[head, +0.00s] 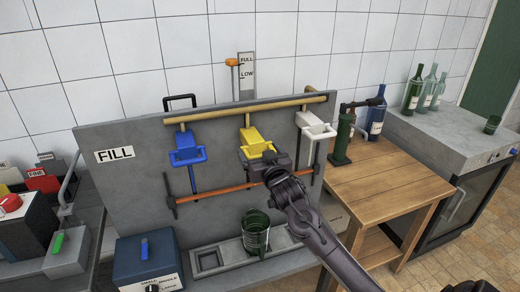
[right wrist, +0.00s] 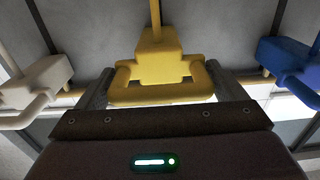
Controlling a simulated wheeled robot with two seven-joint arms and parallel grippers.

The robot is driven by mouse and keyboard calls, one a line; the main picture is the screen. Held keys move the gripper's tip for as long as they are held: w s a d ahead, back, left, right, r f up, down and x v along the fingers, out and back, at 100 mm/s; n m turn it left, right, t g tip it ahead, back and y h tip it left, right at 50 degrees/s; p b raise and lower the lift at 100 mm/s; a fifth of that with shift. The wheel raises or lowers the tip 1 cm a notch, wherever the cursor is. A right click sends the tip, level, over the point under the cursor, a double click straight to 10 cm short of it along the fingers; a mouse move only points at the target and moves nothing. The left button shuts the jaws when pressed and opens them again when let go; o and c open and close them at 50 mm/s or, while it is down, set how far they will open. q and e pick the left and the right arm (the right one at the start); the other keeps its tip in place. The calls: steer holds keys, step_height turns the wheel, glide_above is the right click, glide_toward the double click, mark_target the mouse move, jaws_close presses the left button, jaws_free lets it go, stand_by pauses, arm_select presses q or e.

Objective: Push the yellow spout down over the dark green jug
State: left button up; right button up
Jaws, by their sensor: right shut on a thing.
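The yellow spout (head: 256,138) is the middle one of three on the upright grey board, and its loop handle also shows in the right wrist view (right wrist: 158,60). My right gripper (head: 270,163) is shut on the yellow spout's handle, with one finger at each side of it in the right wrist view (right wrist: 162,88). The dark green jug (head: 256,236) stands upright in the grey trough below the yellow spout, with a clear gap between them. My right forearm passes just right of the jug. My left gripper is not in view.
A blue spout (head: 185,150) and a white spout (head: 316,127) hang on either side, under a wooden rail (head: 215,114). An orange bar (head: 215,190) crosses the board below. A blue box (head: 145,263) stands left of the trough. A wooden table (head: 385,170) is at right.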

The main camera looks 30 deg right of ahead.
step_height(320, 180, down, 20)
steer(key=b, duration=0.9)
steer(key=shift+a, duration=0.1)
steer(key=o, duration=1.1)
steer(key=v, duration=0.7)
steer(key=shift+s, duration=0.4)
